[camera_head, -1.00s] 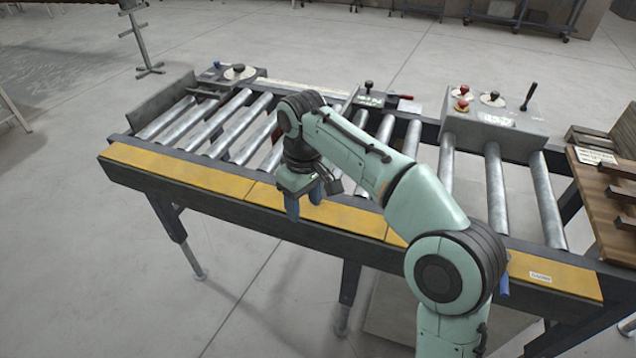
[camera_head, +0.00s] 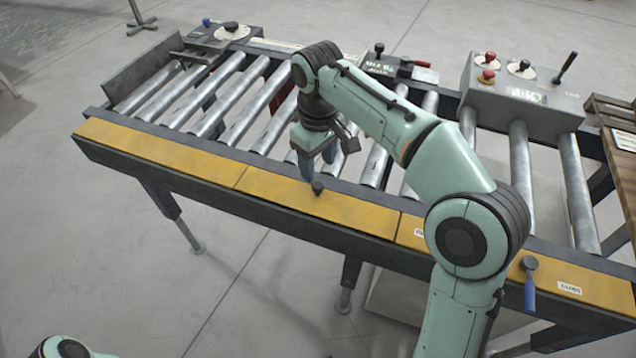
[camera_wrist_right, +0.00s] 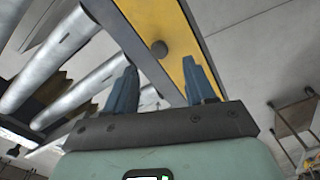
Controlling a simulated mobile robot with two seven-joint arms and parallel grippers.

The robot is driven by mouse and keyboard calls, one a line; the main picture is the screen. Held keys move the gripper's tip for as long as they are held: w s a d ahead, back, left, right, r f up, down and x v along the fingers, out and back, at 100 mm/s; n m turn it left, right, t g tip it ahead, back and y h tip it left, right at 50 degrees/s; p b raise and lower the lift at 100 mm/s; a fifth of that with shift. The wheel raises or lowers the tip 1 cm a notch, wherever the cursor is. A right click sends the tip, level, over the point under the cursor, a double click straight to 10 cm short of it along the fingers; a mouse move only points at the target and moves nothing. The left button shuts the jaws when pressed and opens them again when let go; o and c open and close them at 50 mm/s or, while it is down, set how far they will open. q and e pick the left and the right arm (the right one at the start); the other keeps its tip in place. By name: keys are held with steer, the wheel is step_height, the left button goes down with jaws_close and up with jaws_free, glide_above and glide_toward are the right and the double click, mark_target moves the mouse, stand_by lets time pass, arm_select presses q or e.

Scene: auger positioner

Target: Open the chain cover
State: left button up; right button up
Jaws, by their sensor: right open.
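The chain cover is the yellow strip along the conveyor's near side; its middle section (camera_head: 275,192) carries a small dark knob (camera_head: 318,187). The strip lies flat on the dark frame and looks shut. My right gripper (camera_head: 319,166) points down just behind the knob, its blue fingers apart and empty. In the right wrist view, the knob (camera_wrist_right: 158,48) shows beyond and between the spread fingertips of the gripper (camera_wrist_right: 160,75), on the yellow cover (camera_wrist_right: 177,65). I cannot tell whether the fingers touch anything. My left gripper is not in view.
Metal rollers (camera_head: 232,97) lie behind the cover. A grey control box (camera_head: 525,95) with red and black knobs stands at the back right. A blue-handled lever (camera_head: 529,285) sits on the right yellow section. Floor in front of the conveyor is clear.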

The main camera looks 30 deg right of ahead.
mark_target(318, 185)
step_height(318, 185, down, 6)
steer(key=shift+w+f+b, duration=0.1)
steer(key=shift+f+b, duration=0.15)
steer(key=shift+b, duration=0.4)
jaws_close()
